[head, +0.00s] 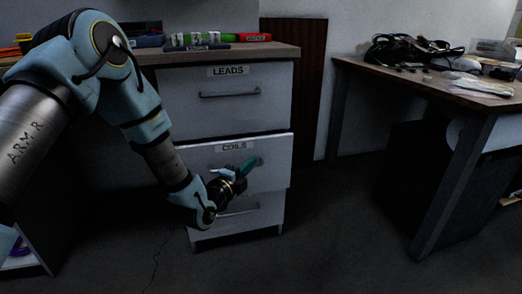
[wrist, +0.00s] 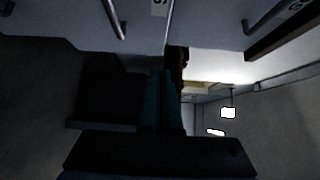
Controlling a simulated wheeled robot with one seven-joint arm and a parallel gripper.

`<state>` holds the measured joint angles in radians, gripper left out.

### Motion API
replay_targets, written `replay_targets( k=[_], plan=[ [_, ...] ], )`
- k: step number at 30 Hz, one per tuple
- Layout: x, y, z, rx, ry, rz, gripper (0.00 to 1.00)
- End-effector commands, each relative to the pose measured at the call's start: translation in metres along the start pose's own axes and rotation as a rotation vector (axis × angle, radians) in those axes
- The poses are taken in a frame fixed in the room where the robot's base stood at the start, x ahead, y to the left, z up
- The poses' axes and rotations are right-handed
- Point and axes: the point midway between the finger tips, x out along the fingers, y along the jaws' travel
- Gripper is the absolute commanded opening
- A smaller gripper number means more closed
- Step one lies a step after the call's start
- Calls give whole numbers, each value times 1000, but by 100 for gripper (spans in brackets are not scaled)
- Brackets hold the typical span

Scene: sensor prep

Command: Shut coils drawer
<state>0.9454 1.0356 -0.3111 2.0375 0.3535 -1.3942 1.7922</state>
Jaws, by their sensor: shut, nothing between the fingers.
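The coils drawer (head: 275,176) is the middle white drawer of the cabinet, with a "COILS" label above its handle. Its front stands out a little past the drawers above and below, so it looks partly open. My gripper (head: 248,166), with teal fingers, is in front of this drawer and hides most of its handle. I cannot tell whether the fingertips touch the front. The fingers are together and empty; they also show in the wrist view (wrist: 163,100), below the drawer fronts at the top of that picture.
The leads drawer (head: 268,105) above looks shut. A lower drawer (head: 265,215) sits beneath. Markers (head: 195,40) lie on the cabinet top. A desk (head: 430,85) with cables (head: 408,50) stands at the right. Bare floor (head: 340,215) lies between cabinet and desk.

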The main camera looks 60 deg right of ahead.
Motion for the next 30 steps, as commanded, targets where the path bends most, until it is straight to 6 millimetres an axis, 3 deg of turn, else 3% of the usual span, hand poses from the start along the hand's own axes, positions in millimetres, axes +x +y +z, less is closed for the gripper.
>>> replay_targets(
  k=[13,21,30],
  plan=[
    [88,1,2,-4,-2,-2,0],
    [109,0,26,-3,-2,0,0],
    [112,0,29,-3,0,2,0]
  ],
)
